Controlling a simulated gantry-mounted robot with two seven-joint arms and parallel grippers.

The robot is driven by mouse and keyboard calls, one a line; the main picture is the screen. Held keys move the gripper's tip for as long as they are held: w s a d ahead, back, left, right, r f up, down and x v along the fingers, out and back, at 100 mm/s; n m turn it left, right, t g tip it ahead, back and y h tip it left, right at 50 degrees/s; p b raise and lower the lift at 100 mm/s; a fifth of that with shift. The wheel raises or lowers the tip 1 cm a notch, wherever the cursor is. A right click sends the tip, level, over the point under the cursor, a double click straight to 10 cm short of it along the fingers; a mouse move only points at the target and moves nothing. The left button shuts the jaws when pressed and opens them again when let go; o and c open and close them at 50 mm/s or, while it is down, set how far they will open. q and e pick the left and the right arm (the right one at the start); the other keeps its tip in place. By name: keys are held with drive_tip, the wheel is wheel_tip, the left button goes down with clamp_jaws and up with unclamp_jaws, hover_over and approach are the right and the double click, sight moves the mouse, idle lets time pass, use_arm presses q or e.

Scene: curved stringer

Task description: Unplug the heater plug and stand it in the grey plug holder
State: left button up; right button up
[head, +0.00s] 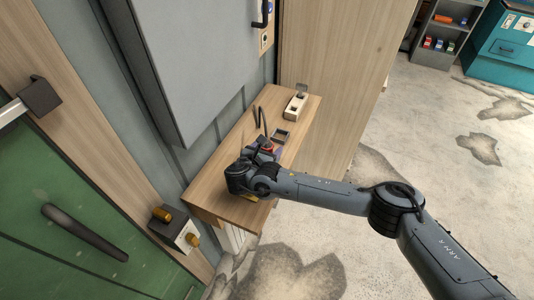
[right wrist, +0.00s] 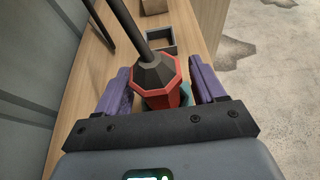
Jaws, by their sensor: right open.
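The heater plug (right wrist: 160,82) is red with a dark faceted top and a dark stem or cable rising from it. In the head view the plug (head: 267,148) shows as a small red patch by my right gripper (head: 264,154). In the right wrist view, the open purple fingers of my right gripper (right wrist: 160,72) stand on either side of the plug, with a gap visible on the right. What the plug's lower end sits in is hidden. The grey plug holder (head: 281,136), a small open square box, lies just beyond the plug; it also shows in the right wrist view (right wrist: 161,50). My left gripper is out of view.
The wooden shelf (head: 222,206) carries a pale block with dark openings (head: 295,105) at its far end. Thin dark upright pieces (head: 256,117) stand near the wall side. A grey cabinet (head: 190,60) overhangs on the left. A teal piece (right wrist: 186,94) shows behind the plug.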

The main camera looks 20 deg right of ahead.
drive_tip(key=shift+x, duration=0.75)
drive_tip(key=c, duration=0.9)
drive_tip(key=shift+c, duration=0.5)
drive_tip(key=shift+r, duration=0.1)
